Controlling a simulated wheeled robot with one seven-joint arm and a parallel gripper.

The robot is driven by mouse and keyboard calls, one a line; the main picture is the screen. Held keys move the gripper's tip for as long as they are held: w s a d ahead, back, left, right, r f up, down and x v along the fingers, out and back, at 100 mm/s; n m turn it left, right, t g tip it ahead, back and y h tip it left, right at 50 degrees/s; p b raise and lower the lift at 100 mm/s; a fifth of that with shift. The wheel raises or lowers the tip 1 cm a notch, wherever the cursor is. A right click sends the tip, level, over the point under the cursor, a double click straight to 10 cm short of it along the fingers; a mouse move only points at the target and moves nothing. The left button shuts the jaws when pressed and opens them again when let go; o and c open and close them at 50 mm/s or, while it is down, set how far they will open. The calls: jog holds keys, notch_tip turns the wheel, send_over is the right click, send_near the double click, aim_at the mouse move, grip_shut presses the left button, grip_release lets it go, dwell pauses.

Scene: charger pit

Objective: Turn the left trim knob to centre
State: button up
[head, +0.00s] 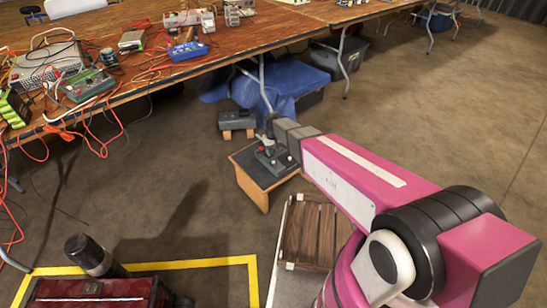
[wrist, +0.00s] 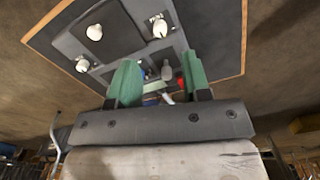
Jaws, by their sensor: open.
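A grey control box (head: 272,157) stands on a low black-topped stand (head: 255,190). In the wrist view the grey panel (wrist: 122,50) carries a white knob (wrist: 94,32), a second white knob (wrist: 159,26) and a third white knob (wrist: 82,64). I cannot tell which is the left trim knob. My gripper (wrist: 160,78) shows two green fingers spread apart over the panel. A small grey post-like part (wrist: 166,70) shows between them, with no finger visibly touching it. A red part (wrist: 180,79) sits beside the right finger. The fingers hide part of the panel.
A wooden pallet (head: 312,236) lies in front of the stand, and a small grey case (head: 237,119) lies behind it. A long table (head: 140,73) with cables and devices runs along the back left. A red toolbox (head: 95,292) is at lower left. Bare floor lies between.

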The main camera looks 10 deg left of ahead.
jog(key=shift+r, duration=1.75)
jog(key=s+d+r+m, duration=0.2)
jog(key=s+d+r, duration=0.1)
jog(key=d, duration=0.9)
jog(key=s+d+r+m, duration=0.2)
jog(key=s+d+r, duration=0.2)
jog(key=d, duration=0.8)
jog(key=s+d+r+m, duration=0.2)
jog(key=s+d+r, duration=0.2)
jog(key=d+r, duration=0.3)
jog(key=d, duration=0.5)
jog(key=shift+m, duration=0.4)
